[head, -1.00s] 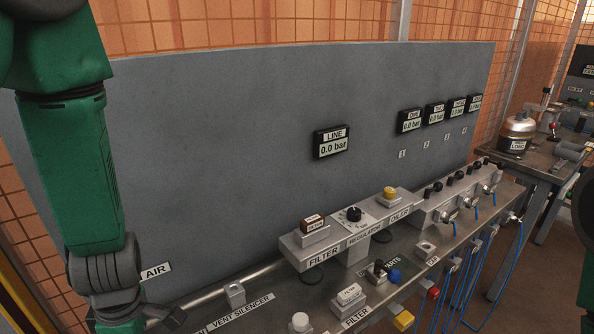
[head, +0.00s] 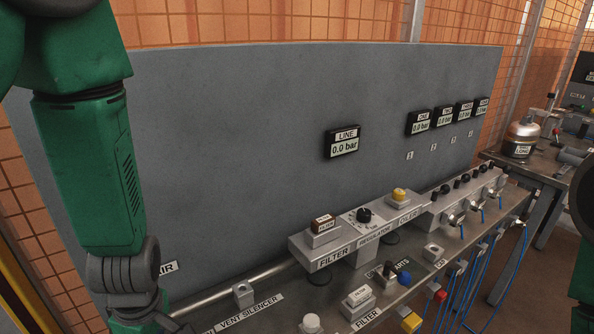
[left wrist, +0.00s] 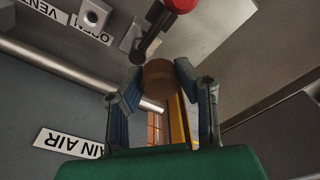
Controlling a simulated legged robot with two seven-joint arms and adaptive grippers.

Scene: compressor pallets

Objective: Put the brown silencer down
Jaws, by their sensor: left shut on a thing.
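The brown silencer (left wrist: 160,82) is a round brown piece held between the two blue-grey fingers of my left gripper (left wrist: 158,74) in the left wrist view. The gripper is shut on it. In the head view my left arm comes down at the left, and its gripper is mostly cut off at the bottom edge; the silencer cannot be made out there. A grey block with a hole (head: 244,295) stands behind the VENT SILENCER label (head: 250,313); it also shows at top left in the left wrist view (left wrist: 92,14). My right gripper is not in view.
In the left wrist view a red-ended dark handle (left wrist: 163,18) lies just beyond the silencer. A metal pipe (left wrist: 60,68) runs along the grey panel. In the head view the filter and regulator row (head: 362,232) and blue hoses (head: 478,265) are to the right.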

